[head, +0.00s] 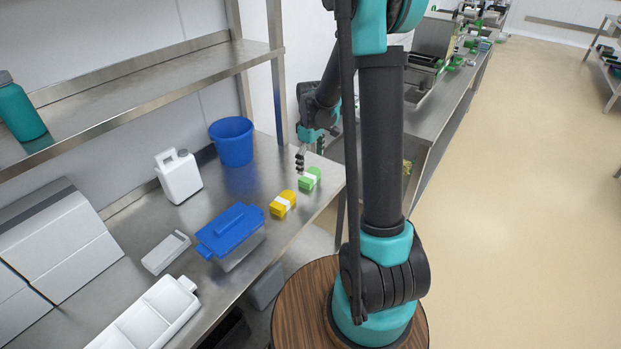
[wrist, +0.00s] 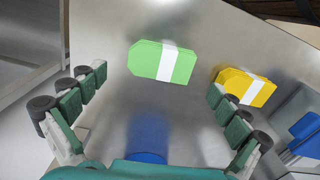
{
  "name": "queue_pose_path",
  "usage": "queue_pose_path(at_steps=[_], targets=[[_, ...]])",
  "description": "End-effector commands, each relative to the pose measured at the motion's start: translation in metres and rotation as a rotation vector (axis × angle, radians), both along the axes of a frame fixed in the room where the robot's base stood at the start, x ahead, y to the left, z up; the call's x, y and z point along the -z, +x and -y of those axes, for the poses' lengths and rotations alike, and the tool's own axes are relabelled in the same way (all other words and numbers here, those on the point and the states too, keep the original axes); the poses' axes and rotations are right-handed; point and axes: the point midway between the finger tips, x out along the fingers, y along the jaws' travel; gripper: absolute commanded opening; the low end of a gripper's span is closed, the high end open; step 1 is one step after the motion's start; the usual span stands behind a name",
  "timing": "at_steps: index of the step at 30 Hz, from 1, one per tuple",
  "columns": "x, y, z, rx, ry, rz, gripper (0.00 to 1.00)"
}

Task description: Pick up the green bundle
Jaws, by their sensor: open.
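The green bundle (head: 309,179) lies on the steel table near its right end, with a white band around it. In the wrist view the green bundle (wrist: 150,60) lies ahead of the fingers, between their lines and apart from them. My gripper (head: 301,158) is above the table just behind and left of the bundle in the head view. In the wrist view my gripper (wrist: 158,92) is open and empty, its fingers spread wide.
A yellow bundle (head: 283,203) with a white band lies beside the green one; it also shows in the wrist view (wrist: 243,86). A blue bucket (head: 232,142), a white jug (head: 178,176), a blue-lidded container (head: 230,231) and a small white tray (head: 166,252) stand on the table.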

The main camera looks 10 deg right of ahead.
Motion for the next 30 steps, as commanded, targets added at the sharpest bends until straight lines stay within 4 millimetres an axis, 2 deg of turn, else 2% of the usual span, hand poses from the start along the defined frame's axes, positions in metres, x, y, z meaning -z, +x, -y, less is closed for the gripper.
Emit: queue_pose_path(at_steps=[12, 22, 30], targets=[[0.047, 0.000, -0.001, 0.000, 0.000, 0.000, 1.00], [0.052, 0.000, -0.001, 0.000, 0.000, 0.000, 1.00], [0.052, 0.000, -0.001, 0.000, 0.000, 0.000, 0.67]])
